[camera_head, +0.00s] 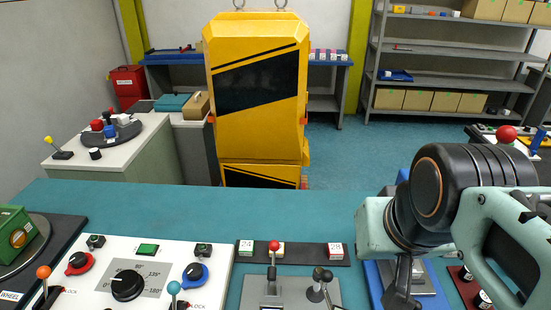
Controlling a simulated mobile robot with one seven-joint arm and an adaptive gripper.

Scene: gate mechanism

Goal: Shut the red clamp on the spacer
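My gripper (402,297) is at the right, pointing down over a blue base with grey metal parts (428,276). Its dark fingers are seen from the side and partly cut off, so their opening and any hold are unclear. I cannot make out the red clamp or the spacer for certain; my arm and gripper hide much of that area. A red-knobbed lever (273,246) stands upright on a grey plate left of my gripper. A black-knobbed lever (320,275) is beside it.
A white panel (150,265) with a black dial and red and blue knobs lies at front left. A green box (15,232) is at the far left. A dark red block (466,284) sits right of my gripper. The bench's teal back strip (200,200) is clear.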

